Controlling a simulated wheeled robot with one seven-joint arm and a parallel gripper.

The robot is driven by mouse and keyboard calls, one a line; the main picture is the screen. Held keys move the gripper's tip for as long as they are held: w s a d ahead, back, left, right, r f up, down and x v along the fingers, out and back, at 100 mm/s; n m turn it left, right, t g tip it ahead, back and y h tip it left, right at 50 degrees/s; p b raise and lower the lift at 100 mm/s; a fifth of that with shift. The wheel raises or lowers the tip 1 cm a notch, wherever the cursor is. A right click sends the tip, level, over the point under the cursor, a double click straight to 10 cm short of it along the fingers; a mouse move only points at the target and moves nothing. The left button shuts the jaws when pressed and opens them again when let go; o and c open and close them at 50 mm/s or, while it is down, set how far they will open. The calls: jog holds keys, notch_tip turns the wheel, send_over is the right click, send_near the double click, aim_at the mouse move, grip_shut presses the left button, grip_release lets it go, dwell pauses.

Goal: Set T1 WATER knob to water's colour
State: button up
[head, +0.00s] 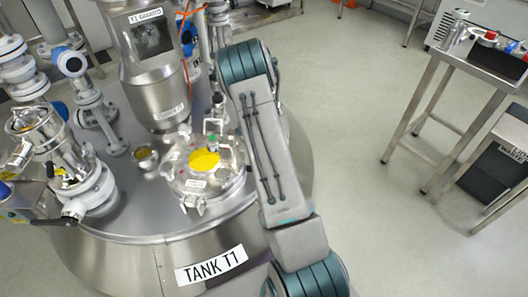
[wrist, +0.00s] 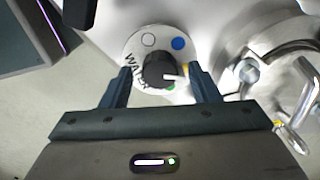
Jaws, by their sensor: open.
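The WATER knob (wrist: 158,70) is black with a white pointer and sits on a round white dial plate (wrist: 134,52) lettered WATER. The plate carries a white dot (wrist: 148,39) at upper left, a blue dot (wrist: 179,43) at upper right and a green dot (wrist: 171,87) at lower right. A small yellow patch shows at the right, by the pointer's tip. The pointer points right and slightly down, away from blue. My gripper (wrist: 159,76) is open, its two fingers apart on either side of the knob. In the head view my arm hides the knob.
TANK T1 (head: 212,264) fills the left, with pipes, valves and a yellow-windowed hatch (head: 204,160) on its lid. Metal clamp fittings (wrist: 290,75) stand close right of the dial. A steel table (head: 437,60) stands at right; the floor between is clear.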

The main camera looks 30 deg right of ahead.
notch_tip(320, 180, up, 14)
jog(key=p, duration=0.3)
jog(key=shift+f, duration=0.25)
jog(key=s+a+r+n+p, duration=0.3)
jog(key=a+r, duration=0.1)
jog(key=r, duration=0.5)
jog(key=s+a+r+n+t+y+p, duration=0.1)
jog(key=s+a+r+n+p, duration=0.25)
jog(key=r, duration=0.45)
jog(key=s+a+r+n+p, duration=0.2)
jog(key=s+a+r+p, duration=0.2)
jog(key=r, duration=0.5)
jog(key=s+a+r+n+t+p, duration=0.1)
jog(key=s+a+r+n+p, duration=0.2)
jog(key=s+r, duration=0.4)
jog(key=s+a+r+n+h+p, duration=0.1)
jog(key=s+a+r+n+p, duration=0.2)
jog(key=s+r+n+p, duration=0.2)
jog(key=s+r+n, duration=0.2)
jog(key=s, duration=0.2)
jog(key=shift+s+t+p, duration=0.15)
jog(key=shift+t+p, duration=0.2)
jog(key=shift+t, duration=0.05)
jog(key=shift+n, duration=0.25)
